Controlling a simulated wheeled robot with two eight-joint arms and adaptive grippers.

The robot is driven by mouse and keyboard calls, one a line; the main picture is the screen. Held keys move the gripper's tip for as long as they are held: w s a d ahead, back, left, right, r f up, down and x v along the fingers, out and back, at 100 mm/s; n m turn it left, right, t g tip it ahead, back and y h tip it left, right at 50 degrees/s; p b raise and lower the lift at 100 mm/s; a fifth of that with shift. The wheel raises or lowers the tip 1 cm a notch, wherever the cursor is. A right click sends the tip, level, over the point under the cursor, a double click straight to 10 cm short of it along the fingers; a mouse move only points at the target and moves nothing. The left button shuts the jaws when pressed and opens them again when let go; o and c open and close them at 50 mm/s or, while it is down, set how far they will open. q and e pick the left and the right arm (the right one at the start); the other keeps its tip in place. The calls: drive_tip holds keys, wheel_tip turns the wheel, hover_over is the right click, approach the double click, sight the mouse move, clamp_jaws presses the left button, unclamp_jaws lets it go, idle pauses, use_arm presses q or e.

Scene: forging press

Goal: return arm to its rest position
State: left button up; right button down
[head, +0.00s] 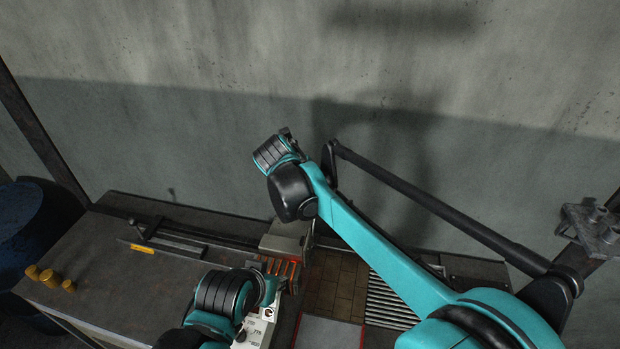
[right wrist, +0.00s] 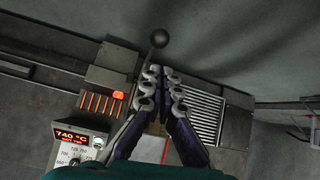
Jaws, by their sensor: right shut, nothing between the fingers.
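My right arm (head: 375,235) comes in from the lower right in the head view and is raised, with its wrist (head: 275,155) high in front of the wall. In the right wrist view my right gripper (right wrist: 163,76) points away from the camera. Its fingertips are together with nothing between them. A dark round knob (right wrist: 159,38) shows just beyond the tips; I cannot tell the distance. My left arm (head: 225,295) is low at the bottom of the head view; its gripper does not show.
A grey furnace block (head: 287,238) with glowing orange slots (right wrist: 100,104) stands near a glowing orange piece (right wrist: 118,95). A control box (right wrist: 78,140) reads 740 °C. A slatted grate (head: 388,298) lies right.

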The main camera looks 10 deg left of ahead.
use_arm(q)
drive_tip(key=shift+w+f, duration=0.15)
drive_tip(key=shift+w, duration=0.1)
use_arm(e)
drive_tip(key=shift+v, duration=0.9)
